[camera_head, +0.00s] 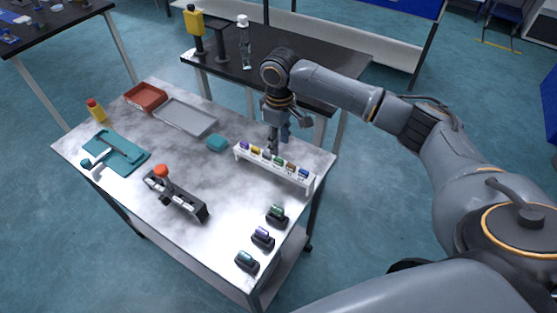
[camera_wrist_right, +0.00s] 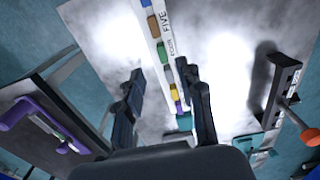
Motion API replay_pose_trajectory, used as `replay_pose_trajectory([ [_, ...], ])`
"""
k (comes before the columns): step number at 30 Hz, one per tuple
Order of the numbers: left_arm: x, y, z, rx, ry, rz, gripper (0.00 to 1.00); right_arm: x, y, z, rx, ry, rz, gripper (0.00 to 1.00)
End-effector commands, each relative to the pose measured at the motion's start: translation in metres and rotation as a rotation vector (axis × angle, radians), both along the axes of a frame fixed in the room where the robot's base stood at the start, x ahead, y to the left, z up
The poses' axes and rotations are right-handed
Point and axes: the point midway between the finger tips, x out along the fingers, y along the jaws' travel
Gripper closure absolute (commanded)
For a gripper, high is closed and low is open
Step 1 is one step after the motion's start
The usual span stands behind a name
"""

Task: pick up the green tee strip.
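A white rack (camera_head: 290,176) near the right edge of the marble table holds a row of small coloured pieces. A green piece (camera_head: 277,160) is near its middle; it also shows in the right wrist view (camera_wrist_right: 163,52). Another green piece (camera_head: 277,211) sits in a black holder at the front right. I cannot tell by shape which is the tee strip. My right gripper (camera_head: 274,148) points down just above and behind the rack. In the right wrist view its two fingers (camera_wrist_right: 163,85) are apart with nothing between them gripped. My left gripper is out of view.
More black holders carry a purple piece (camera_head: 263,237) and a teal piece (camera_head: 246,260). A black fixture with an orange knob (camera_head: 161,171), a grey tray (camera_head: 186,117), a red tray (camera_head: 145,97) and a teal mat (camera_head: 117,153) lie left. A black table (camera_head: 330,66) stands behind.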

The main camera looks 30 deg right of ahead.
Motion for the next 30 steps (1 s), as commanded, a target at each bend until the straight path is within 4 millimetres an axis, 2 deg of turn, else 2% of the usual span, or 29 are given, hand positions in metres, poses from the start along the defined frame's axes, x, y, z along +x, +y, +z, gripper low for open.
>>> replay_pose_trajectory([
  [4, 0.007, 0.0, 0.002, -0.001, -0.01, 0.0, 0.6, 0.0, 0.0, -0.01, 0.0, -0.001, 0.001, 0.62],
  [7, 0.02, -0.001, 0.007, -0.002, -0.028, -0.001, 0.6, -0.001, 0.001, -0.018, -0.002, 0.001, 0.001, 0.62],
  [11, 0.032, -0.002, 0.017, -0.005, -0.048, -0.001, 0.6, -0.004, 0.003, -0.037, -0.002, 0.003, 0.001, 0.62],
  [16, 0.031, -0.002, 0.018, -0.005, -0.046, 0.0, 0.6, -0.004, 0.003, -0.059, -0.002, 0.0, 0.0, 0.62],
  [24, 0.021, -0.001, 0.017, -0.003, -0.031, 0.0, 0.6, -0.003, 0.003, -0.063, -0.001, -0.003, 0.001, 0.62],
  [26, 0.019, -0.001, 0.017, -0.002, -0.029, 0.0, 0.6, -0.003, 0.003, -0.062, -0.001, -0.003, 0.001, 0.72],
  [30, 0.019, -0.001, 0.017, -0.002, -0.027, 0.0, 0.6, -0.003, 0.003, -0.062, -0.001, -0.003, 0.001, 1.0],
])
